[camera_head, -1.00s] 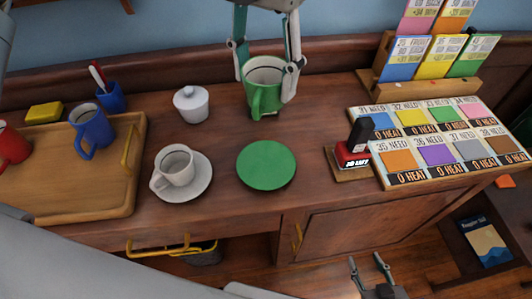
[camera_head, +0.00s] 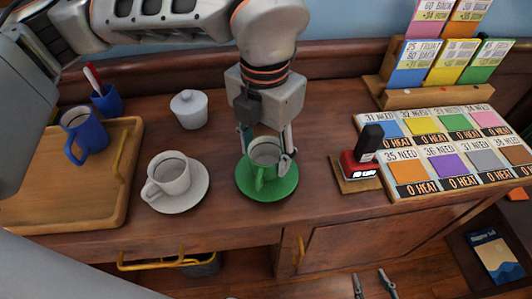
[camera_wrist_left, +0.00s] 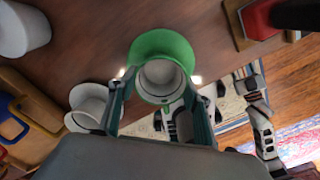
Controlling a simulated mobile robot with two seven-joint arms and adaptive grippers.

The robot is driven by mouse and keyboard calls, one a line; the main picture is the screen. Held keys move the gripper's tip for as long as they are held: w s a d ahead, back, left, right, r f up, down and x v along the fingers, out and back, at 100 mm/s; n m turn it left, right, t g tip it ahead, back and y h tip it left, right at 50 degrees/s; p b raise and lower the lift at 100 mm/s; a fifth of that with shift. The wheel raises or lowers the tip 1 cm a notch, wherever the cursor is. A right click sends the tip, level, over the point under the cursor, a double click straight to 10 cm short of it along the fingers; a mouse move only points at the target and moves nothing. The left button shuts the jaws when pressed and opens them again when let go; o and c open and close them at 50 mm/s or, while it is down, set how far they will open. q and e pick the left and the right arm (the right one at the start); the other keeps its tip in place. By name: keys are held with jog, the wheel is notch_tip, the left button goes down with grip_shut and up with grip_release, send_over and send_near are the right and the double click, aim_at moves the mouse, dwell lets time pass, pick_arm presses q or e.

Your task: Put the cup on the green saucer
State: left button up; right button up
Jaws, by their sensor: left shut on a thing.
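The green cup (camera_head: 264,152) with a pale inside is upright over the green saucer (camera_head: 280,188), its handle toward the front edge. My left gripper (camera_head: 267,160) is shut on the cup, one finger on each side. In the left wrist view the cup (camera_wrist_left: 162,76) covers part of the saucer (camera_wrist_left: 160,42). The cup's base is hidden, so I cannot tell whether it touches the saucer. My right gripper (camera_head: 373,285) is at the bottom edge of the head view, fingers apart and empty, away from the cup.
A white cup (camera_head: 170,173) stands on a white saucer (camera_head: 198,190) just left. A red and black stamp (camera_head: 362,160) and a card board (camera_head: 430,185) stand right.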

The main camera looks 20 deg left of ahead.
pick_arm(q)
jog(key=shift+f, duration=0.7)
jog(key=shift+r, duration=0.1)
jog(key=o, duration=1.2)
jog(key=shift+f, duration=0.2)
notch_tip(320, 180, up, 12)
jog(key=shift+r+p, duration=0.2)
jog(key=shift+p, duration=0.75)
